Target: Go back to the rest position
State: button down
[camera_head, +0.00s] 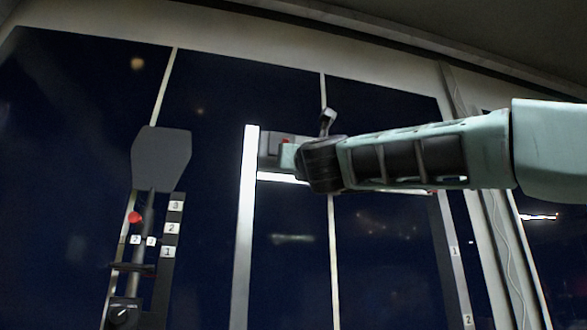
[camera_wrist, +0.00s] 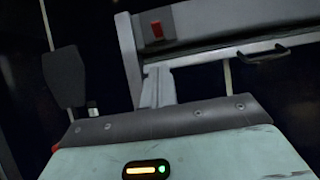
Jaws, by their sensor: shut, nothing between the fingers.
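My gripper (camera_wrist: 156,84) is shut and empty, with its light grey fingers pointing forward in the wrist view. In the head view my arm reaches in from the right, and the hand end (camera_head: 289,157) is mostly hidden behind the dark wrist joint. Ahead of the gripper is a grey panel (camera_wrist: 203,22) with a red button (camera_wrist: 156,29). The button also shows in the head view (camera_head: 284,141), just above the hand. The fingers look apart from the panel, but the exact gap cannot be told.
A white post (camera_head: 243,230) stands left of the hand. Further left are a dark grey paddle shape (camera_head: 161,158), a red knob (camera_head: 134,217) and a numbered strip (camera_head: 171,228). Dark windows fill the background.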

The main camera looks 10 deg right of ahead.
jog(key=shift+s+f, duration=0.15)
jog(key=shift+s, duration=0.25)
dwell(0.3)
jog(key=a+f+n+g+y, duration=0.7)
jog(key=a+f+n, duration=0.5)
jog(key=f+n, duration=0.4)
jog(key=s+a+f+n+g, duration=0.2)
jog(key=f+n, duration=0.2)
jog(key=f, duration=0.4)
jog(key=s+a+f+n+g+y, duration=0.1)
jog(key=s+f+n+g, duration=0.2)
jog(key=f, duration=0.5)
jog(key=s+a+f+n+g, duration=0.2)
jog(key=f+n, duration=0.2)
jog(key=f, duration=0.4)
jog(key=s+d+f+n+g+h, duration=0.25)
jog(key=s+f+n+g, duration=0.25)
jog(key=s+f+n, duration=0.65)
jog(key=s+d+f+n+g+h, duration=0.5)
jog(key=s+d+f, duration=0.8)
jog(key=s+f, duration=0.1)
jog(key=shift+f, duration=0.9)
